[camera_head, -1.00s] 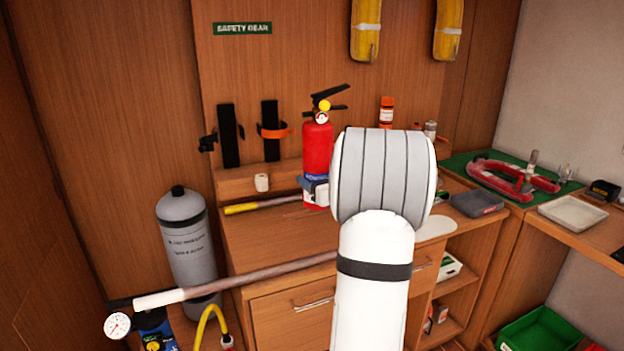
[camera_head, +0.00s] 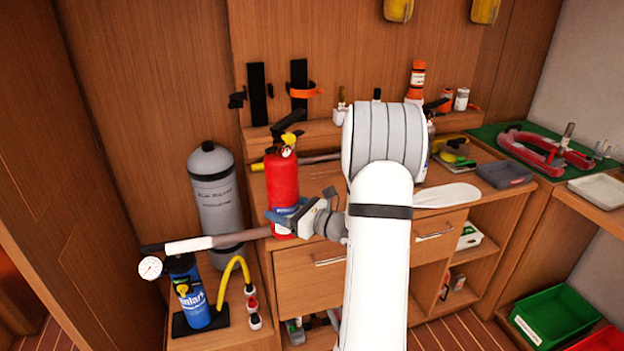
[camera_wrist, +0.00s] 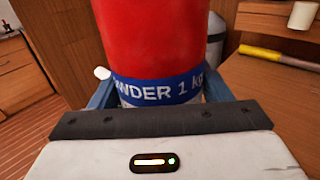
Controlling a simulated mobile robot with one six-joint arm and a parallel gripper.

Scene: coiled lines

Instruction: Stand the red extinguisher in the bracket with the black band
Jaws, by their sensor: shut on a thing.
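The red extinguisher (camera_head: 283,185) is upright in front of the counter, with a black handle and a yellow tag on top. My gripper (camera_head: 288,217) is shut on its lower part; in the wrist view my gripper (camera_wrist: 158,98) has a blue-grey finger on each side of the extinguisher (camera_wrist: 155,40), at its blue label band. Its base is partly hidden. The bracket with the black band (camera_head: 257,95) is on the back panel, up and left of the extinguisher, and looks empty. Its black band (camera_head: 237,99) sticks out at the left.
A bracket with an orange band (camera_head: 299,85) is just right of the black one. A grey cylinder (camera_head: 217,200) stands left of the counter. An orange-capped bottle (camera_head: 416,80) stands on the ledge.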

